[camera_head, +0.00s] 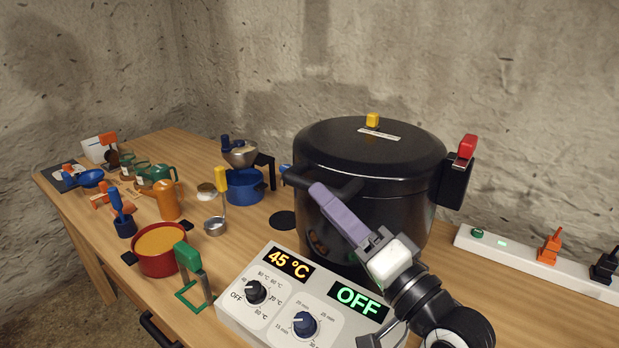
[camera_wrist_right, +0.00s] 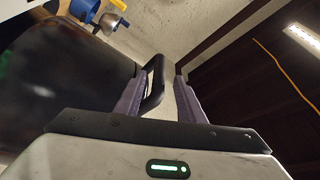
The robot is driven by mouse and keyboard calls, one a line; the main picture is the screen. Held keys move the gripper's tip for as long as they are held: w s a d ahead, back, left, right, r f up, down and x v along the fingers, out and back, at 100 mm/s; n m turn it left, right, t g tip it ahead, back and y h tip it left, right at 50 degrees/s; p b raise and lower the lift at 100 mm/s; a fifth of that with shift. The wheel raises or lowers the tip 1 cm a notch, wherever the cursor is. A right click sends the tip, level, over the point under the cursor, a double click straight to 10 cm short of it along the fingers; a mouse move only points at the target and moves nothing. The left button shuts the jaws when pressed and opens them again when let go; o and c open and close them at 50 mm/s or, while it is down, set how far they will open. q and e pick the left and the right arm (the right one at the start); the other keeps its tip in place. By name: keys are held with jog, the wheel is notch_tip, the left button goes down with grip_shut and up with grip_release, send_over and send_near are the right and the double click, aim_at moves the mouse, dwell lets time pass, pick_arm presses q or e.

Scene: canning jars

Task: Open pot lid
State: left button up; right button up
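A large black pot (camera_head: 350,215) stands at the back of the table with its black lid (camera_head: 340,140) on it. The lid has a yellow knob (camera_head: 373,119) and a white label. My right gripper (camera_head: 320,191) has purple fingers at this handle. In the wrist view the handle lies between the fingers, close to the left one, with a gap to the right one. My left gripper is out of view.
A control box (camera_head: 305,300) reading 45 °C and OFF stands in front of the pot. A second side handle with a red knob (camera_head: 467,147) is on its right. A power strip (camera_head: 515,259) lies right; a red pot (camera_head: 160,250) and blue pot (camera_head: 244,187) stand left.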

jog(key=x, duration=0.6)
jog(key=shift+w+f, duration=0.1)
grip_shut()
